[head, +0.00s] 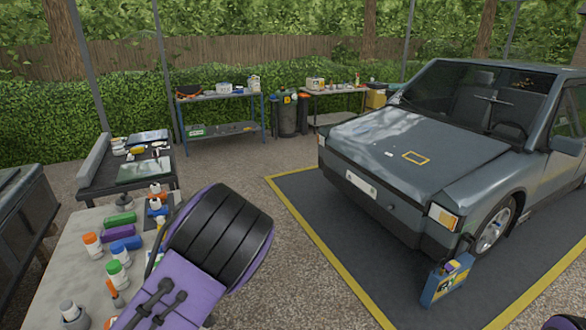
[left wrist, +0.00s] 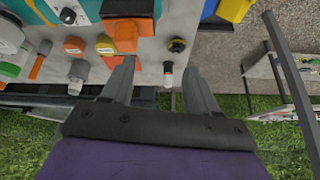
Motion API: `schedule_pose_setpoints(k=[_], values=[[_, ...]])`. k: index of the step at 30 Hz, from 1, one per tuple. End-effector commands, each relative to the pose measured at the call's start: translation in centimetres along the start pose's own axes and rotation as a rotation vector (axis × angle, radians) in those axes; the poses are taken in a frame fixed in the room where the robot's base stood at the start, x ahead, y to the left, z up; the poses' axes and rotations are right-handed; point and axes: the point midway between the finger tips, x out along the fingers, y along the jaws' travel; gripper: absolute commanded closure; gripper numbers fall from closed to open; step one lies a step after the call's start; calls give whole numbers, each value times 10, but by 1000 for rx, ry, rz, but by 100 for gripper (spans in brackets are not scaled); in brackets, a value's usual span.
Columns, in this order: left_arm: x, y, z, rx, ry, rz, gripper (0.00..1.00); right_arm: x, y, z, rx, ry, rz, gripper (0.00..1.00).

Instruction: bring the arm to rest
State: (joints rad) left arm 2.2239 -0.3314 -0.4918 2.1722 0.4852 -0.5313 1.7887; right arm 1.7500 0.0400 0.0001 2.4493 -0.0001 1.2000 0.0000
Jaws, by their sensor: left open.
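My left arm (head: 210,250), purple with a black ribbed section, reaches up from the bottom of the head view beside the near table. Its fingers are hidden there. In the left wrist view my left gripper (left wrist: 160,68) is open, its two grey fingers apart with nothing held.
The near table (head: 75,260) holds several bottles, a green roll (head: 119,219) and a purple roll (head: 125,243). A tray-topped bench (head: 100,180) stands behind it. A grey car (head: 420,150) stands right on a yellow-edged mat, with a blue caddy (head: 443,283) near its wheel. Gravel between is clear.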

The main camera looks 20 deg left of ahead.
Motion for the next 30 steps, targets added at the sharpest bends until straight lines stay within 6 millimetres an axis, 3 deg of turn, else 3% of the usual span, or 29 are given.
schedule_pose_setpoints(k=[11,18,22,29,30], values=[[59,-28,29,404,-34,113,41,0,0,0,0,-1,1,57],[104,-79,70,904,-66,306,41,0,0,0,0,0,0,57],[112,-108,89,1143,-59,439,41,0,0,0,0,0,0,57],[107,-148,107,1406,6,630,41,0,0,0,0,-1,1,57],[126,-144,119,1412,14,640,41,21,-2,9,0,0,0,57]])
